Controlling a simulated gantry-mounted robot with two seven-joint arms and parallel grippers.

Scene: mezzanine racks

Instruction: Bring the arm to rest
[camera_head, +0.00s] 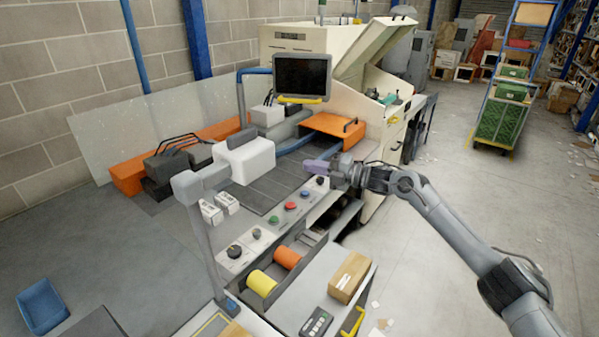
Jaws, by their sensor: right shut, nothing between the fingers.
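My right arm (440,215) comes in from the lower right and reaches toward the middle of the view. My right gripper (314,167) points left, shut and empty, seen above the far end of a control panel (229,264) with coloured buttons. I cannot tell the exact height of the gripper over the panel. My left gripper is not in view.
A cream machine (295,38) with a monitor (302,76) stands behind the gripper. An orange box (333,127) lies close beyond it. A cardboard box (349,277) and yellow and orange rolls (261,283) are nearer. Open floor (430,290) lies at right, below my arm.

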